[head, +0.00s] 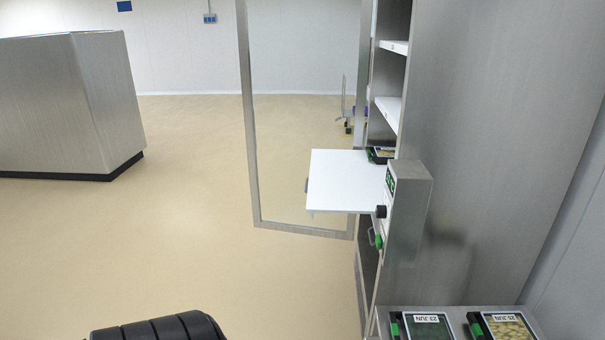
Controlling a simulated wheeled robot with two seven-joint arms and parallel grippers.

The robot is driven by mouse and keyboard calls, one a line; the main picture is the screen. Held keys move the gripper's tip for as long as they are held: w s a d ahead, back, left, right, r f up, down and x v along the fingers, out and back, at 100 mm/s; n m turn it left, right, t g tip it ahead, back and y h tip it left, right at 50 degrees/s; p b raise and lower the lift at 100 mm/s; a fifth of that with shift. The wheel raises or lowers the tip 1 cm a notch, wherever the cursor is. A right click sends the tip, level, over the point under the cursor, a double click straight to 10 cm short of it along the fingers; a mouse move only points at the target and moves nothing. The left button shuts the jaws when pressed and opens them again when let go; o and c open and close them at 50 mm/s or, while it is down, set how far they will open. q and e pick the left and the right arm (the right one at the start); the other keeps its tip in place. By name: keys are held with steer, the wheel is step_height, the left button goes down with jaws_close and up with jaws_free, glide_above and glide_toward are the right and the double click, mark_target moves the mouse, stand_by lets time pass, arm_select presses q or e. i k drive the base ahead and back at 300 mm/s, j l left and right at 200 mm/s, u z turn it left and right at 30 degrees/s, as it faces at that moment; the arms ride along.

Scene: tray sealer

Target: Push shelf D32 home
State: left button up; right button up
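A white shelf (340,182) sticks out to the left from the steel cabinet (500,150), at about mid-height. No label can be read on it, so I cannot tell from its face whether it is D32. A dark tray (380,154) sits at the shelf's inner end, partly hidden by the cabinet's front edge. Other white shelves (388,112) above it sit inside the cabinet. Neither of my grippers is in view.
A framed door (250,130) stands open left of the shelf. Labelled trays (427,325) lie at the lower right. A steel block (70,105) stands far left; the floor between is clear.

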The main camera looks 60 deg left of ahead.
mark_target(340, 180)
steer(key=k+j+u, duration=0.1)
steer(key=j, duration=0.25)
steer(key=k+j+u, duration=0.25)
steer(key=k+j, duration=0.2)
steer(key=j, duration=0.25)
steer(key=k+j+u, duration=0.1)
steer(key=j, duration=0.3)
steer(key=u, duration=0.8)
